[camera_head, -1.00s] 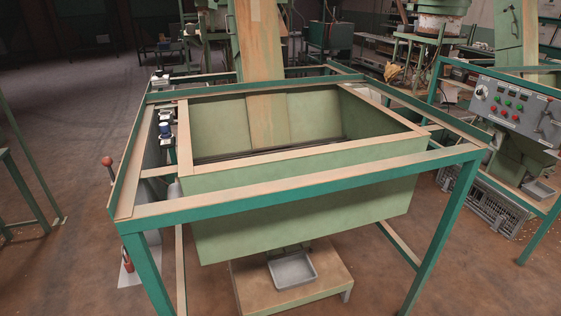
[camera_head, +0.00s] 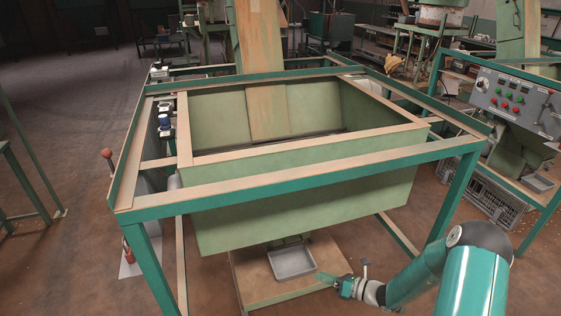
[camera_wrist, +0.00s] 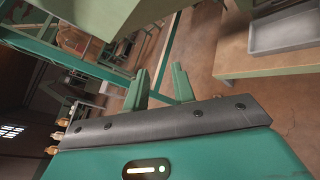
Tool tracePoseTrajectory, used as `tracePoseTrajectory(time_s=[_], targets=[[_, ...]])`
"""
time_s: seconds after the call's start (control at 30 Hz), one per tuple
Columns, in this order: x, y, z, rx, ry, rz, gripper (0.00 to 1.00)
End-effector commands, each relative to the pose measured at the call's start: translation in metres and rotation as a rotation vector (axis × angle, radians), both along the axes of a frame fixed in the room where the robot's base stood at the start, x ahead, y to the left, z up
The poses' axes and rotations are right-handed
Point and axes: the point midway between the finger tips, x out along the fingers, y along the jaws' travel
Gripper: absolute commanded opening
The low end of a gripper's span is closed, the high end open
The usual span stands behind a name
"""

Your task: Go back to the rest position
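My gripper (camera_head: 322,279) is low at the bottom right of the head view, beside the wooden platform under the hopper. In the wrist view my gripper (camera_wrist: 158,85) points ahead with its two green fingers apart and nothing between them. The green hopper (camera_head: 300,210) stands in a teal frame (camera_head: 310,178) in the middle of the head view. A grey metal tray (camera_head: 291,262) sits on the platform (camera_head: 262,290) below it, just left of my gripper. The tray (camera_wrist: 284,28) also shows at the top right of the wrist view.
A control panel (camera_head: 515,103) with buttons stands at the right. A grey crate (camera_head: 490,195) lies on the floor below it. A red-knobbed lever (camera_head: 107,154) is at the frame's left side. The floor on the left (camera_head: 70,250) is mostly clear.

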Motion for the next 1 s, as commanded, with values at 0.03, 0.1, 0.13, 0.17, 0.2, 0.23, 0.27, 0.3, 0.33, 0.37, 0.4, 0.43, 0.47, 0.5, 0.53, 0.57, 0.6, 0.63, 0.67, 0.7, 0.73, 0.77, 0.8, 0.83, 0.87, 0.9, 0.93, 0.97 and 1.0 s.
tracePoseTrajectory(time_s=[0.03, 0.1, 0.13, 0.17, 0.2, 0.23, 0.27, 0.3, 0.33, 0.37, 0.4, 0.43, 0.47, 0.5, 0.53, 0.57, 0.6, 0.63, 0.67, 0.7, 0.73, 0.77, 0.8, 0.83, 0.87, 0.9, 0.93, 0.97, 1.0], targets=[[-0.002, 0.006, 0.021, -0.060, -0.051, 0.068, 0.26], [-0.008, 0.012, 0.044, -0.139, -0.119, 0.158, 0.26], [-0.011, 0.015, 0.054, -0.172, -0.149, 0.197, 0.26], [-0.013, 0.018, 0.063, -0.205, -0.178, 0.234, 0.26], [-0.018, 0.021, 0.075, -0.248, -0.217, 0.286, 0.26], [-0.021, 0.024, 0.085, -0.280, -0.247, 0.323, 0.26], [-0.025, 0.026, 0.094, -0.313, -0.276, 0.360, 0.26], [-0.030, 0.029, 0.105, -0.356, -0.316, 0.412, 0.26], [-0.034, 0.031, 0.114, -0.388, -0.345, 0.448, 0.26], [-0.039, 0.033, 0.122, -0.420, -0.373, 0.485, 0.26], [-0.044, 0.035, 0.134, -0.464, -0.413, 0.535, 0.26], [-0.049, 0.037, 0.142, -0.496, -0.443, 0.572, 0.26], [-0.054, 0.038, 0.150, -0.528, -0.472, 0.608, 0.26], [-0.060, 0.041, 0.160, -0.569, -0.512, 0.657, 0.26], [-0.065, 0.042, 0.168, -0.600, -0.541, 0.694, 0.26], [-0.070, 0.043, 0.176, -0.631, -0.570, 0.730, 0.26], [-0.076, 0.043, 0.186, -0.674, -0.610, 0.777, 0.26], [-0.082, 0.044, 0.193, -0.705, -0.638, 0.813, 0.26], [-0.087, 0.045, 0.200, -0.737, -0.667, 0.848, 0.26], [-0.094, 0.045, 0.209, -0.776, -0.706, 0.896, 0.26], [-0.099, 0.045, 0.216, -0.807, -0.735, 0.931, 0.26], [-0.105, 0.046, 0.223, -0.838, -0.764, 0.966, 0.26], [-0.112, 0.045, 0.232, -0.879, -0.801, 1.012, 0.26], [-0.117, 0.045, 0.239, -0.910, -0.830, 1.046, 0.26], [-0.123, 0.045, 0.245, -0.940, -0.858, 1.080, 0.26], [-0.130, 0.044, 0.254, -0.982, -0.896, 1.126, 0.26], [-0.136, 0.043, 0.260, -1.012, -0.923, 1.159, 0.26], [-0.141, 0.043, 0.266, -1.042, -0.951, 1.194, 0.26], [-0.149, 0.041, 0.274, -1.081, -0.987, 1.238, 0.26]])
